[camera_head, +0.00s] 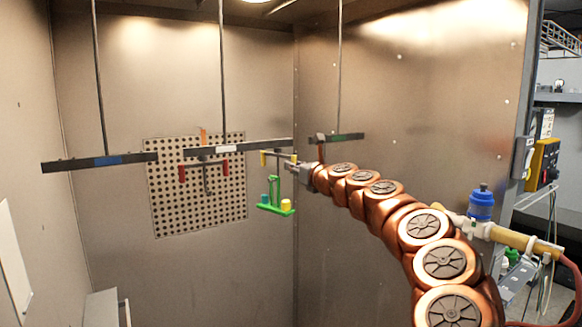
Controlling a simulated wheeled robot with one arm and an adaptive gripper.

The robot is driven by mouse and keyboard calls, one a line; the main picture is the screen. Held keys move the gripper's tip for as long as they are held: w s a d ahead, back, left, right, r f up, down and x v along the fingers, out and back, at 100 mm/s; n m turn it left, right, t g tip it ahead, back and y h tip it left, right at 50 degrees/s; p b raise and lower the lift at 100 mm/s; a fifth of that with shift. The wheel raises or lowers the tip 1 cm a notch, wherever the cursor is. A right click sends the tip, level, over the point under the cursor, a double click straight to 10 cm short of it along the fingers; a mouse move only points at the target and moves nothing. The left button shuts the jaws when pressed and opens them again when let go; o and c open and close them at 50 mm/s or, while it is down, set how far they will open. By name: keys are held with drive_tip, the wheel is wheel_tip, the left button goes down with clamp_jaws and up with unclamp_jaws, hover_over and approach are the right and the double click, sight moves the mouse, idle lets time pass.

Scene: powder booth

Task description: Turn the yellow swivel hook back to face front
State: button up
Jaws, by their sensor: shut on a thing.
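The yellow swivel hook (264,158) hangs under the right part of the middle dark bar, with a short crosspiece and yellow ends. My gripper (291,166) comes in from the right and is shut on the right end of the yellow swivel hook. The fingertips are small here, and they partly hide that end.
A red swivel hook (183,174) hangs left of the yellow one, before a perforated panel (160,215). Rods hold a left bar (65,165), the middle bar (255,147) and a right bar (352,136) close above my arm. Open room lies below the hooks.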

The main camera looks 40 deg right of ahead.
drive_tip(key=shift+w+d+p, duration=0.4)
drive_tip(key=shift+w+d, duration=0.05)
drive_tip(key=shift+d, duration=0.25)
drive_tip(key=shift+w+d+p, duration=0.35)
drive_tip(key=shift+w+d, duration=0.1)
drive_tip(key=shift+d, duration=0.25)
drive_tip(key=shift+w+d, duration=0.5)
drive_tip(key=shift+w, duration=0.3)
drive_tip(key=shift+w+d, duration=0.15)
drive_tip(key=shift+w, duration=0.65)
drive_tip(key=o, duration=0.7)
drive_tip(key=shift+o, duration=0.2)
drive_tip(key=shift+s, duration=0.1)
drive_tip(key=s, duration=0.8)
drive_tip(key=shift+s+a, duration=0.4)
drive_tip(key=shift+a, duration=0.05)
